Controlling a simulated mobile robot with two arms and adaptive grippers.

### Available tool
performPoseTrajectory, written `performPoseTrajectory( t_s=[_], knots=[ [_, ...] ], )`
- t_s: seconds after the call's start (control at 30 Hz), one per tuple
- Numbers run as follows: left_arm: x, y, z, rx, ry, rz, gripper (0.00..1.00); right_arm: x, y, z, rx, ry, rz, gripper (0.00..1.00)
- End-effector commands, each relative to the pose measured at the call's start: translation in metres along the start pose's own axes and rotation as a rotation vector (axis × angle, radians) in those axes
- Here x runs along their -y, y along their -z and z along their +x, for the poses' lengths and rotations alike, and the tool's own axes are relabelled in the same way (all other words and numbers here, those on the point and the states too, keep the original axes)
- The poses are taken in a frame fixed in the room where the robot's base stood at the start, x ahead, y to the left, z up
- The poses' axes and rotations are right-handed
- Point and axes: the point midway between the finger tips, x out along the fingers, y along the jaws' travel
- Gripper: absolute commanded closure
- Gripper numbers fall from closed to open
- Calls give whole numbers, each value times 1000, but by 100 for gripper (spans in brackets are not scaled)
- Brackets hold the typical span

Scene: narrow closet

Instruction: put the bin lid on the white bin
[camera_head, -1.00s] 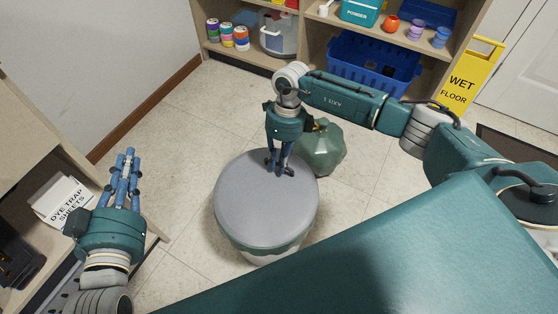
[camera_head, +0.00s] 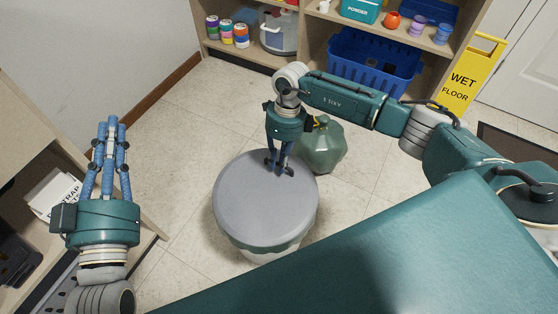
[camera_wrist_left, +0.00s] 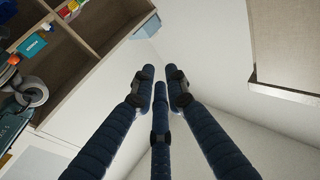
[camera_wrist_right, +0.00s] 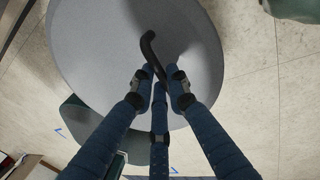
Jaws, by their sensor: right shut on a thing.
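The round grey bin lid (camera_head: 250,210) covers the top of the white bin (camera_head: 268,254) in the head view. Only a strip of the bin's side shows below the lid's teal rim; whether the lid rests fully on it I cannot tell. My right gripper (camera_head: 281,168) points down and is shut on the lid's dark handle near the lid's far side. The bent handle (camera_wrist_right: 149,45) shows between the fingers (camera_wrist_right: 159,78) in the right wrist view. My left gripper (camera_head: 111,130) is empty, its fingers apart, left of the bin; its fingers (camera_wrist_left: 160,78) also show in the left wrist view.
A green bag-like object (camera_head: 322,150) stands on the floor just behind the bin. Shelving with a blue basket (camera_head: 372,68) is at the back, beside a yellow wet-floor sign (camera_head: 468,80). A box of dye trap sheets (camera_head: 52,197) is at left. Floor is clear left of the bin.

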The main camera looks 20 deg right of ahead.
Motion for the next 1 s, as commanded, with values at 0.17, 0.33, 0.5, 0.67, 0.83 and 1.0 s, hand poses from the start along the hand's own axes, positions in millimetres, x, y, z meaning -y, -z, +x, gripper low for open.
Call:
performPoseTrajectory(
  t_s=[0.17, 0.33, 0.5, 0.67, 0.83, 1.0],
  knots=[
    [0, 0, 0, 0, 0, 0, 87, 0, 0, 0, 0, -1, -1, 100],
    [0, 2, 0, -10, 0, 0, 87, 0, 0, 1, 0, -1, 0, 100],
    [0, 4, 0, -23, 0, 0, 87, 0, 0, 2, 0, 0, 0, 100],
    [-1, 9, 0, -42, -1, -1, 87, 0, 0, 3, 0, 0, 0, 100],
    [-1, 12, 0, -54, -3, -2, 87, 0, 0, 4, 0, -1, 0, 100],
    [-2, 16, 0, -75, -4, -3, 87, 1, 0, 5, -1, -1, 0, 100]
  ],
)
